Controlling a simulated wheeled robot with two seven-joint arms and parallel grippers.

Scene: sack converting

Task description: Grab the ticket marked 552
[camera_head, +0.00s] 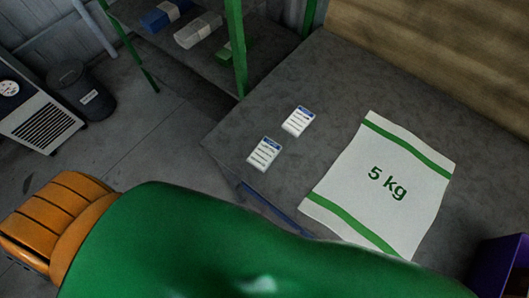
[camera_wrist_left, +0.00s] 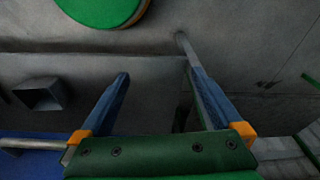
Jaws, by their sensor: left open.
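Two small white tickets with blue header bands lie flat and apart on the dark grey table (camera_head: 330,75), near its left corner. One ticket (camera_head: 298,121) is farther back; the other ticket (camera_head: 265,153) is nearer and to the left. Their printing is too small to read, so I cannot tell which is marked 552. My left gripper (camera_wrist_left: 152,56) is open in the left wrist view, with nothing between its fingers and no ticket in that view. The head view shows neither gripper; my green arm crosses its foreground.
A white sack (camera_head: 388,183) marked "5 kg" with green stripes lies flat right of the tickets. A purple container (camera_head: 501,268) is at lower right. A green-framed shelf (camera_head: 237,45) stands behind the table's left corner. A dark bin (camera_head: 82,92) stands on the floor.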

